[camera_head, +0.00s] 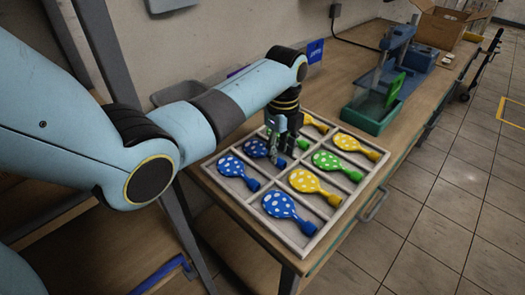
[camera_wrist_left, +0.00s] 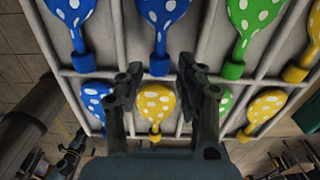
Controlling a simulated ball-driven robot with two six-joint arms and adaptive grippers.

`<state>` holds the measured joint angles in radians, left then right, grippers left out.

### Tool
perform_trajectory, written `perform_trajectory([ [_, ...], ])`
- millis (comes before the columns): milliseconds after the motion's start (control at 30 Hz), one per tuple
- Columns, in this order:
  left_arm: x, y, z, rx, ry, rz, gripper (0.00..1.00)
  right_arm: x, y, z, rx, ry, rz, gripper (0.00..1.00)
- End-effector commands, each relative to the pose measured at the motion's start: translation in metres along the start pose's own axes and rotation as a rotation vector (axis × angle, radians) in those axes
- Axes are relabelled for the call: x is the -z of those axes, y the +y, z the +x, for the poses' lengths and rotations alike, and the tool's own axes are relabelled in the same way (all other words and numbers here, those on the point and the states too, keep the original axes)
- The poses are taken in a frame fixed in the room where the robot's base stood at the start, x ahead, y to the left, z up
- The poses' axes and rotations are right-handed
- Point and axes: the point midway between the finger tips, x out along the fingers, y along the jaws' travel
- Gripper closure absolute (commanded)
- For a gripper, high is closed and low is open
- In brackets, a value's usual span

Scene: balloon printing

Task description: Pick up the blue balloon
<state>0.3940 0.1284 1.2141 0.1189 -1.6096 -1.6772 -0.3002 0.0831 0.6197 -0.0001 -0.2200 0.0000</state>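A divided white tray (camera_head: 243,205) holds dotted balloons in two rows. Blue balloons lie at the back row's left end (camera_head: 231,167), beside it (camera_head: 256,149), and at the front row's left end (camera_head: 279,204). My left gripper (camera_head: 281,157) is above the back row, near the second blue balloon, and partly hides its neck. In the left wrist view, the fingers (camera_wrist_left: 159,72) are apart and empty. The neck of that second blue balloon (camera_wrist_left: 161,14) shows between and just beyond the fingertips; I cannot tell whether they touch it. My right gripper is in neither view.
Yellow (camera_head: 304,181) and green (camera_head: 328,162) balloons fill the other compartments, close around the gripper. A green bin (camera_head: 362,120) and a blue machine (camera_head: 398,42) stand behind the tray. An open cardboard box (camera_head: 441,25) is at the far end of the table.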

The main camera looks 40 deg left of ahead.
Motion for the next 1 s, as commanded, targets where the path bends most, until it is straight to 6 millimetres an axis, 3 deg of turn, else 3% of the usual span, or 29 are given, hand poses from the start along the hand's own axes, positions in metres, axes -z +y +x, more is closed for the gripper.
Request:
perform_trajectory([
  [233,-0.001,0.001,0.03,-0.001,0.0,-0.001,0.63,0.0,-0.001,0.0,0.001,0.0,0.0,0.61],
  [467,-0.001,0.001,0.031,0.0,0.0,0.0,0.65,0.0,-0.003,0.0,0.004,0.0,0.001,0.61],
  [633,-0.001,0.001,0.031,0.0,0.0,-0.001,0.87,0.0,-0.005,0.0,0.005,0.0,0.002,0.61],
  [1000,-0.001,0.001,0.03,0.001,-0.001,-0.001,0.88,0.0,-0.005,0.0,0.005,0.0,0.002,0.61],
])
